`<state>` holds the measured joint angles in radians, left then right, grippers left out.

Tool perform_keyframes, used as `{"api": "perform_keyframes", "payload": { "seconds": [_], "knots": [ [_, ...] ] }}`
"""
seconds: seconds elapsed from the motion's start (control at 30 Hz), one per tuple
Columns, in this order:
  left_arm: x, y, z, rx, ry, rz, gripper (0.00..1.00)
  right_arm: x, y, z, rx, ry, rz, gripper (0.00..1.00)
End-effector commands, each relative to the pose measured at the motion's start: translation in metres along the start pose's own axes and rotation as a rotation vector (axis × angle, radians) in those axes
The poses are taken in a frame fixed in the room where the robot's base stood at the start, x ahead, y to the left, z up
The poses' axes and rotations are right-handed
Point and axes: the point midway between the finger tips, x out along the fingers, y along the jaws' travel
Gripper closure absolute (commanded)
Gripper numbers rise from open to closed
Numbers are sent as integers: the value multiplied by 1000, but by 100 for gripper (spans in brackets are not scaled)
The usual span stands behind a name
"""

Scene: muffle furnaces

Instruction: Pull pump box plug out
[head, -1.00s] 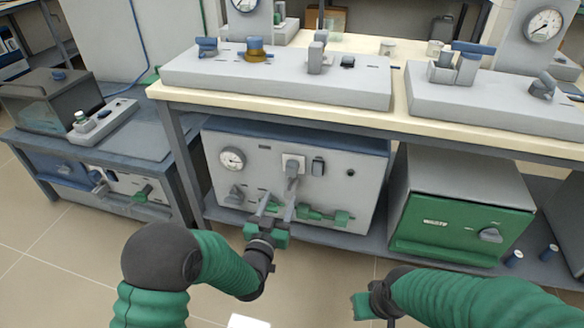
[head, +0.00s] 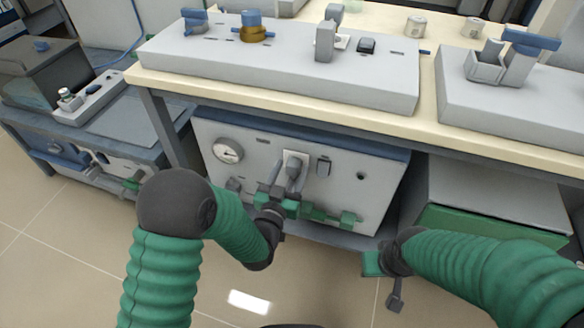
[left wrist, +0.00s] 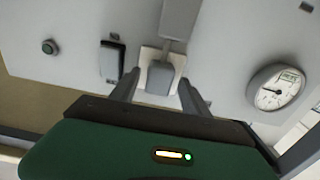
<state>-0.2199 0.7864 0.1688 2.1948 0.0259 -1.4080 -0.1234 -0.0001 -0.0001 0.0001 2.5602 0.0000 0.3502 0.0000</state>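The pump box (head: 340,170) is a grey box under the bench, with a gauge, a switch and a socket on its front. The grey plug (head: 293,168) sits in the white socket plate; it also shows in the left wrist view (left wrist: 161,80), with a grey piece running from it to the top edge. My left gripper (head: 275,192) is in front of the box. In the left wrist view, its two fingers (left wrist: 158,90) are apart, one on each side of the plug, with gaps visible. My right gripper (head: 370,264) is low, right of the box; its fingers are unclear.
A round gauge (head: 228,150) and a dark switch (head: 323,166) flank the socket. The bench edge (head: 290,108) overhangs the box. A green-fronted furnace (head: 490,222) stands to the right. The floor in front is clear.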

Motion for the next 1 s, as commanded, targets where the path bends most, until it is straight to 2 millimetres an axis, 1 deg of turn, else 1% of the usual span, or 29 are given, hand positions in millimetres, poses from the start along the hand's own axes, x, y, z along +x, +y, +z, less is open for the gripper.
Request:
{"api": "perform_keyframes", "payload": {
  "seconds": [0.03,0.4,0.43,1.0],
  "knots": [
    [0,1,0,0,-1,1,49,0,0,0,0,0,0,100],
    [1,1,0,1,-1,1,98,0,0,0,0,0,0,100],
    [1,1,0,0,-1,1,100,0,0,0,0,0,0,100],
    [1,1,0,0,0,2,100,0,0,0,0,0,0,100]
  ]
}}
